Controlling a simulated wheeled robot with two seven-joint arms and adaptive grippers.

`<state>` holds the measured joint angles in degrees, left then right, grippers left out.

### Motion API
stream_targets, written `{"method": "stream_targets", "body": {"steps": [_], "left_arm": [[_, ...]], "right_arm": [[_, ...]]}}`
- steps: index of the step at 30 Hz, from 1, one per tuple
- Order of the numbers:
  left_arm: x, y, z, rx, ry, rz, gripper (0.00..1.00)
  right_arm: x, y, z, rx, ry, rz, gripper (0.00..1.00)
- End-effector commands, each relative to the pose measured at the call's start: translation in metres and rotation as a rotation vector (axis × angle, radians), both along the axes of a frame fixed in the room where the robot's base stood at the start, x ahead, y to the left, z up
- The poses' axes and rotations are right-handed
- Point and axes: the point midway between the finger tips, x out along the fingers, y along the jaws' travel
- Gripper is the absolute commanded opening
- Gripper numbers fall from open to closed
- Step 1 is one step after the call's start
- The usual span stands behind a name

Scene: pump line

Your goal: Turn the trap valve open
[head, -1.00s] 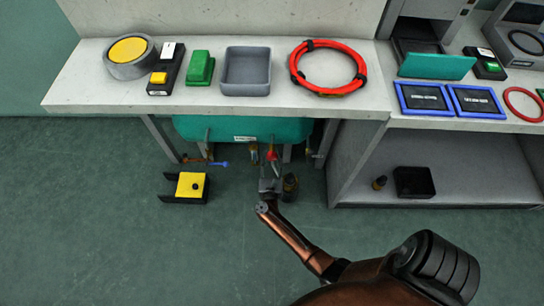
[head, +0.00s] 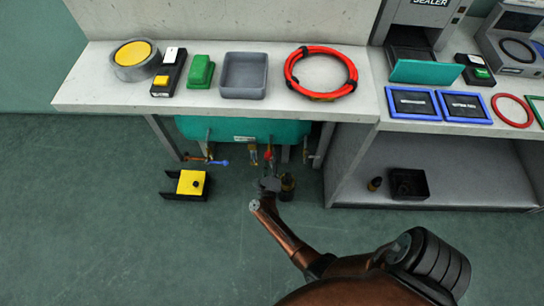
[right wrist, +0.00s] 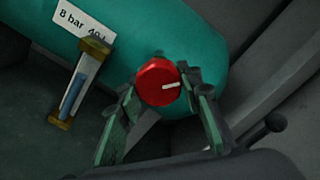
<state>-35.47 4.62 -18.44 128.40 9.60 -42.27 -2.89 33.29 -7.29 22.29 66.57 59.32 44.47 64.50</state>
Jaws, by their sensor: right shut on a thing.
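A red round knob (right wrist: 158,82) with a white mark sits against a teal tank (right wrist: 200,35) in the right wrist view. The white mark points right. It also shows small and red under the bench in the head view (head: 268,154). My right gripper (right wrist: 161,88) has its two green-faced fingers on either side of the knob, shut on it. In the head view my right gripper (head: 269,176) reaches in under the bench front, its fingertips hard to make out. My left gripper is not in view. No label naming the trap valve is readable.
A brass fitting with a blue part (right wrist: 75,90) hangs beside the knob. A blue-handled valve (head: 217,162) is further left under the tank. A yellow-topped black block (head: 191,182) lies on the floor. The bench (head: 120,100) overhangs the tank. Open floor lies in front.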

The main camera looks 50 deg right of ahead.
Motion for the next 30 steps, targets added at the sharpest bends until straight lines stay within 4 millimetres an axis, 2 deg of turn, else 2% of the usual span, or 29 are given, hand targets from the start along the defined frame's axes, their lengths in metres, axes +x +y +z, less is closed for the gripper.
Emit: {"method": "stream_targets", "body": {"steps": [3, 18, 30], "left_arm": [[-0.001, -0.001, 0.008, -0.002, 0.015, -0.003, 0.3], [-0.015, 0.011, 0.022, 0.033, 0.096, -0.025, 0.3], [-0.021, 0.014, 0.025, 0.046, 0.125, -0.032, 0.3]], "right_arm": [[0.0, 0.001, 0.001, -0.07, 0.085, 0.0, 0.09], [-0.001, 0.001, 0.002, -0.341, 0.404, 0.001, 0.09], [-0.001, 0.001, 0.002, -0.439, 0.519, 0.001, 0.09]]}}
